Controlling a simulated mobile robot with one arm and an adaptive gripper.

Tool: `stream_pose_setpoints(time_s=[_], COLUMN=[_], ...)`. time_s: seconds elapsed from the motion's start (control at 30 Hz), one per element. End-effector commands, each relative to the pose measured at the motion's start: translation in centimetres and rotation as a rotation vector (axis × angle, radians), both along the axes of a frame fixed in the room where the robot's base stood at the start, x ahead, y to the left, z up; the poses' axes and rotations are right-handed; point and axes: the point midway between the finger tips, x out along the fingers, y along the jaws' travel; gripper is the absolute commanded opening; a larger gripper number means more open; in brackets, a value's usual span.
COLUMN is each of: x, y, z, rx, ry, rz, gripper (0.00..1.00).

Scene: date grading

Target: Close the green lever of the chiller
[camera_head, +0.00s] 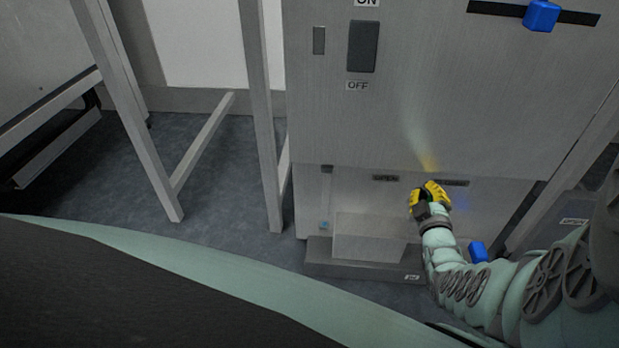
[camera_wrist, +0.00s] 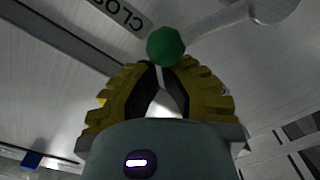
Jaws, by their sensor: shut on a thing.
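The green lever's round green knob (camera_wrist: 166,46) shows in the wrist view, right at the fingertips. My gripper (camera_wrist: 159,70) has yellow ribbed fingers closed together on the knob, with a gap lower between them. In the head view my gripper (camera_head: 432,189) is at the lower front of the grey metal cabinet (camera_head: 420,110), and it hides the green knob there. A dark label reading "CLOS…" (camera_wrist: 124,14) lies up and left of the knob in the wrist view; the rest of it is cut off.
A black switch (camera_head: 362,46) between ON and OFF labels is on the cabinet's upper front. A blue slider knob (camera_head: 541,15) sits in a slot at top right. Another blue piece (camera_head: 478,252) is low beside my arm. A metal-legged frame (camera_head: 150,150) stands left; bare floor shows there.

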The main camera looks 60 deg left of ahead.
Motion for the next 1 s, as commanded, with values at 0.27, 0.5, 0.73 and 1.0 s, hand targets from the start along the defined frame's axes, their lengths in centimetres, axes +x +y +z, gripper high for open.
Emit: stream_pose_setpoints(time_s=[0.27,0.5,0.73,1.0], x=[0.7,1.1,1.3,1.7], y=[-0.6,-0.9,-1.1,-1.4], z=[-0.1,-0.3,-0.4,-0.6], rx=[0.051,0.088,0.126,0.166], ry=[0.058,0.108,0.150,0.194], rz=[-0.003,-0.003,0.003,0.004], gripper=[0.00,0.00,0.00,0.00])
